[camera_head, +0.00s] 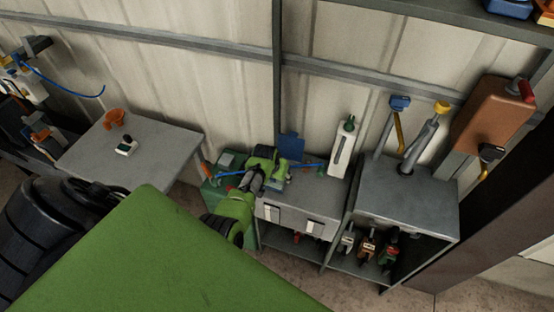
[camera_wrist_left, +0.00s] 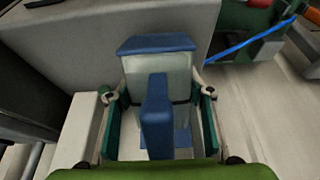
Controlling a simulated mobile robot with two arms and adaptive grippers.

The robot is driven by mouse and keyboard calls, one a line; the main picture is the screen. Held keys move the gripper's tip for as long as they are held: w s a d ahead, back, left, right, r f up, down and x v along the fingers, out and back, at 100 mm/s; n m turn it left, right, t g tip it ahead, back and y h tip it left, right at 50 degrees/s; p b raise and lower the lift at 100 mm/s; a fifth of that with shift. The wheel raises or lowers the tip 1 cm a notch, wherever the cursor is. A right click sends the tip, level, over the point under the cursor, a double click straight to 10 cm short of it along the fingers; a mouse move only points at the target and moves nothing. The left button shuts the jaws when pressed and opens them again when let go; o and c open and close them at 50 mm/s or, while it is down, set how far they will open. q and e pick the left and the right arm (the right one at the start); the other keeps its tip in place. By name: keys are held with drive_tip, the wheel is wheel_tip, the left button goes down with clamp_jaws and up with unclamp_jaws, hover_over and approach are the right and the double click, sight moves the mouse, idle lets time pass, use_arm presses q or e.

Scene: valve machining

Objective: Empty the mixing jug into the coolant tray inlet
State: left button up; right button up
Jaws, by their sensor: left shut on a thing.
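The mixing jug (camera_wrist_left: 157,118) has a pale translucent body with a blue lid and a blue handle. It fills the middle of the left wrist view. My left gripper (camera_wrist_left: 160,105) is shut on it, with a green finger on each side. In the head view my left gripper (camera_head: 268,166) is over the left part of the grey cabinet bench. A blue patch (camera_head: 290,147) beyond it may be part of the jug, but I cannot tell. The jug's contents are hidden. I cannot make out the coolant tray inlet for certain. My right gripper is not in view.
A green machine (camera_head: 212,192) with a blue hose stands at the bench's left end. A white bottle-like unit (camera_head: 343,150) stands at its back right. A dark shelf (camera_head: 430,190) with several tools adjoins. A grey table (camera_head: 165,155) at left holds an orange holder (camera_head: 114,117).

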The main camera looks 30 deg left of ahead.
use_arm(q)
drive_tip(key=shift+w+r+g, duration=0.2)
drive_tip(key=shift+r+g, duration=0.1)
drive_tip(key=shift+r, duration=0.05)
idle(1.6)
drive_tip(key=shift+w+r+g+b, duration=0.2)
drive_tip(key=shift+g+b, duration=0.1)
drive_tip(key=shift+g, duration=0.1)
drive_tip(key=shift+s+r, duration=0.1)
idle(1.3)
